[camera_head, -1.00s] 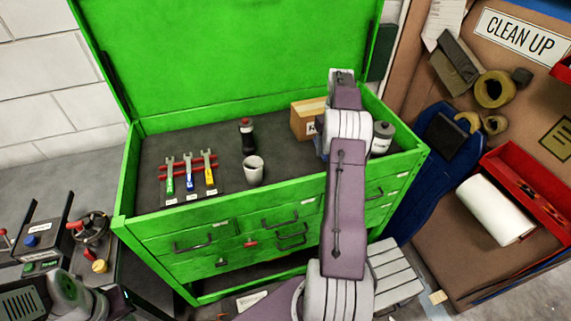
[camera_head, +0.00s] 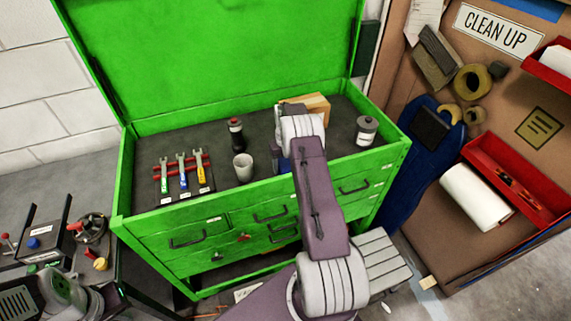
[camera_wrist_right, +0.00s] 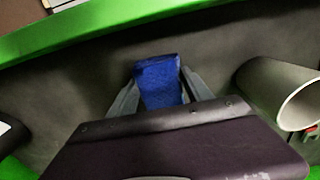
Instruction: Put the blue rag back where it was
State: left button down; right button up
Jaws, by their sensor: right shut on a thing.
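The blue rag (camera_wrist_right: 158,82) is between the two grey fingers of my right gripper (camera_wrist_right: 156,90) in the wrist view. The fingers are shut on it. In the head view, my right gripper (camera_head: 277,158) is low over the dark top of the green tool chest (camera_head: 235,207), right of the white cup (camera_head: 243,168). Only a sliver of the rag (camera_head: 285,165) shows there, behind my arm. I cannot tell whether the rag touches the chest top. My left gripper is not in view.
The chest top also holds a tray with several wrenches (camera_head: 184,174), a dark bottle (camera_head: 236,133), a cardboard box (camera_head: 310,104) partly behind my arm, and a grey canister (camera_head: 366,130). The raised green lid (camera_head: 215,50) stands behind. A paper roll (camera_head: 475,197) is at right.

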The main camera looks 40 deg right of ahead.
jog(key=shift+w+f, duration=0.1)
jog(key=shift+w, duration=0.05)
jog(key=shift+s+f+b, duration=0.1)
jog(key=shift+s+b, duration=0.1)
jog(key=shift+b, duration=0.1)
jog(key=o, duration=1.3)
jog(key=shift+o, duration=0.8)
jog(key=shift+w, duration=0.1)
